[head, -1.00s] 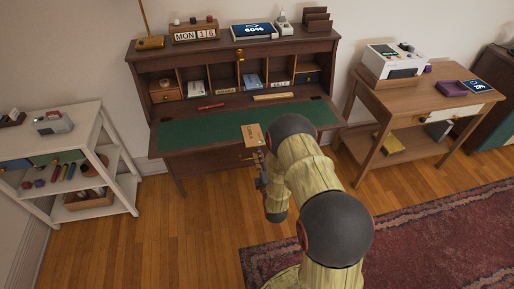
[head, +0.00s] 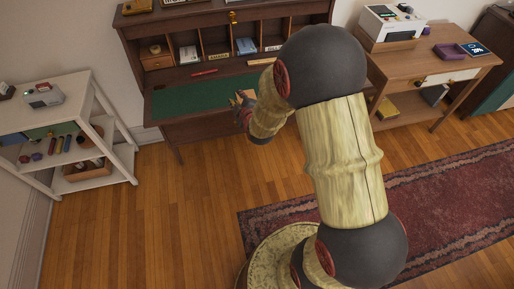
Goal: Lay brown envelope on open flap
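The brown envelope (head: 246,95) is a small patch in the head view, at the green top of the desk's open flap (head: 192,98). It is partly hidden by my arm and gripper. I cannot tell whether it lies on the flap or is held just above it. My gripper (head: 242,108) is at the near edge of the envelope, over the front part of the flap. Its fingers are small and dark, and their gap is not clear. My arm hides the right part of the flap.
A red pen (head: 204,72) lies at the back of the flap, below cubbyholes with papers. A white shelf cart (head: 92,112) stands at the left. A side table (head: 432,66) with a printer-like device (head: 392,24) stands at the right. Wooden floor (head: 165,215) is clear in front.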

